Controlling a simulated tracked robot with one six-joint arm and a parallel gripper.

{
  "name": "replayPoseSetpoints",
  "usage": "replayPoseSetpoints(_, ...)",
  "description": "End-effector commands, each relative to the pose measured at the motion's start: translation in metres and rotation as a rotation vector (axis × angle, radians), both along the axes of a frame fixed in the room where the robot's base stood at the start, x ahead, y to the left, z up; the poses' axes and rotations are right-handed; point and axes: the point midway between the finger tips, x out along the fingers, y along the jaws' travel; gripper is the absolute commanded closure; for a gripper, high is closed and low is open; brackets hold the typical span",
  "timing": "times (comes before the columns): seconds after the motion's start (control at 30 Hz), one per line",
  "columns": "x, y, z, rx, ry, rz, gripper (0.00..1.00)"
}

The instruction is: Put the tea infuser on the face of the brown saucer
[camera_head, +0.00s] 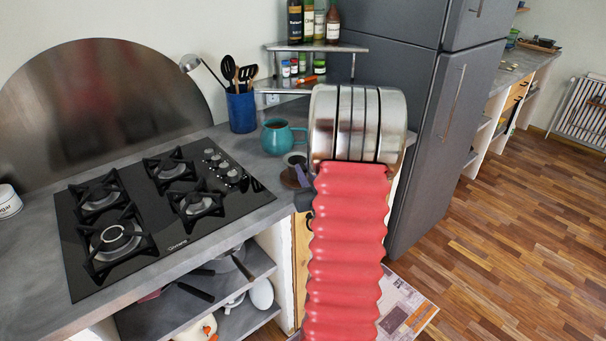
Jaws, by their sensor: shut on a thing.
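The brown saucer (288,181) lies on the counter to the right of the hob, near its front edge. It is partly hidden by my gripper and arm. The tea infuser (294,159), a small round grey thing with a dark middle, shows just above the saucer. My gripper (300,170) is mostly hidden behind my arm. A slim purplish finger reaches up to the infuser, and the gripper is shut on it. I cannot tell whether the infuser touches the saucer.
A teal mug (279,138) stands just behind the infuser. A blue utensil pot (241,111) is at the back left. The black gas hob (150,215) fills the left. A corner shelf (318,47) with bottles and jars is behind, and a dark fridge (425,130) stands right.

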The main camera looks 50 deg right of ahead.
Motion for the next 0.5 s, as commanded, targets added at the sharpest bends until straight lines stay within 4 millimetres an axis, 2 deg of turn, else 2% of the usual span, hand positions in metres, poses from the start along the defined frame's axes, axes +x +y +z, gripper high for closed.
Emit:
replayPoseSetpoints(0.17,0.0002,0.0001,-0.0025,0.001,-0.001,0.0,1.0)
replayPoseSetpoints(0.2,0.0002,0.0001,-0.002,0.0,0.0,0.0,0.82)
replayPoseSetpoints(0.43,0.0002,0.0001,-0.002,0.001,-0.001,0.0,0.66)
replayPoseSetpoints(0.5,0.0002,0.0002,-0.002,0.001,-0.001,0.0,0.66)
